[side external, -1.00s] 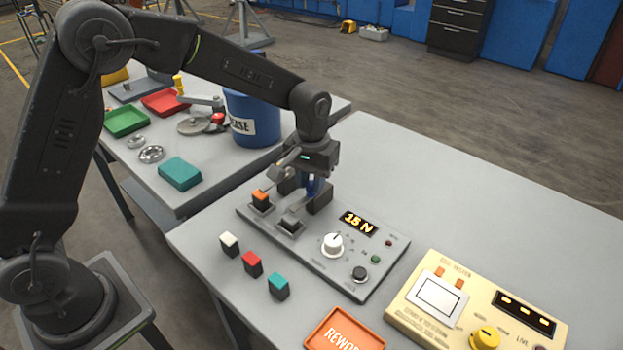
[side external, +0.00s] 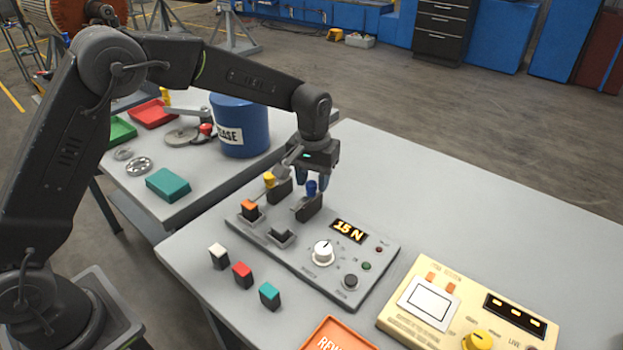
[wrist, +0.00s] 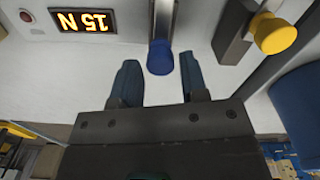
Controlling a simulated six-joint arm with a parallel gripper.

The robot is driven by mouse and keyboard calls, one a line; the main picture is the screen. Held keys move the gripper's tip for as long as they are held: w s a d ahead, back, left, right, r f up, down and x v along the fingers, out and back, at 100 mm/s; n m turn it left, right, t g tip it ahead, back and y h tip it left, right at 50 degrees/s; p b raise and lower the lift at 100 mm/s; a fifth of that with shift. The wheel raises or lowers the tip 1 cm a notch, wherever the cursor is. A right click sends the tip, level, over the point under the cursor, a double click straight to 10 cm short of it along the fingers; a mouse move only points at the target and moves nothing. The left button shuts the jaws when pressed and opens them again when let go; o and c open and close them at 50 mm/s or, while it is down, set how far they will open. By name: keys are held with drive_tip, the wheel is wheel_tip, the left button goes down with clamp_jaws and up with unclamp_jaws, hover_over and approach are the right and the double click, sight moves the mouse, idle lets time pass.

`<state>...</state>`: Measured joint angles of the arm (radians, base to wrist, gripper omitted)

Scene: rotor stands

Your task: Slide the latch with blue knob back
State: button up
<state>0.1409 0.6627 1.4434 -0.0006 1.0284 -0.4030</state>
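The blue knob (side external: 311,187) stands upright at a dark latch block (side external: 309,207) on the far side of the grey panel. The knob also shows in the wrist view (wrist: 160,57). My gripper (side external: 313,184) hangs just behind and above it, fingers pointing down. In the wrist view my gripper (wrist: 161,62) has its two fingers apart, with a gap on each side of the knob. The knob sits between the fingertip lines, slightly ahead, and nothing is gripped. The lower part of the latch is partly hidden.
A similar block with a yellow knob (side external: 269,179) stands close to the left. The grey panel (side external: 310,272) carries an orange switch (side external: 249,207), a white dial (side external: 322,252) and a display reading 15 N (side external: 348,231). The tabletop behind is clear.

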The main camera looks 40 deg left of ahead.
sight(312, 183)
drive_tip(key=shift+o, duration=1)
wheel_tip(312, 183, up, 14)
drive_tip(key=shift+s+f, duration=0.1)
drive_tip(key=s+a+r+m+t, duration=0.1)
drive_tip(key=s+a+r, duration=0.15)
drive_tip(key=s, duration=0.45)
drive_tip(key=s+a+r+t, duration=0.2)
drive_tip(key=s+r, duration=0.2)
drive_tip(key=s, duration=0.3)
drive_tip(key=s+a+f+m+t, duration=0.1)
drive_tip(key=s+f, duration=0.1)
drive_tip(key=s, duration=0.5)
drive_tip(key=s+a+f+m+t, duration=0.1)
drive_tip(key=s+f, duration=0.2)
drive_tip(key=s, duration=0.5)
drive_tip(key=shift+s+a+f+t, duration=0.15)
drive_tip(key=shift+a+f+t, duration=0.1)
drive_tip(key=shift+a+t, duration=0.05)
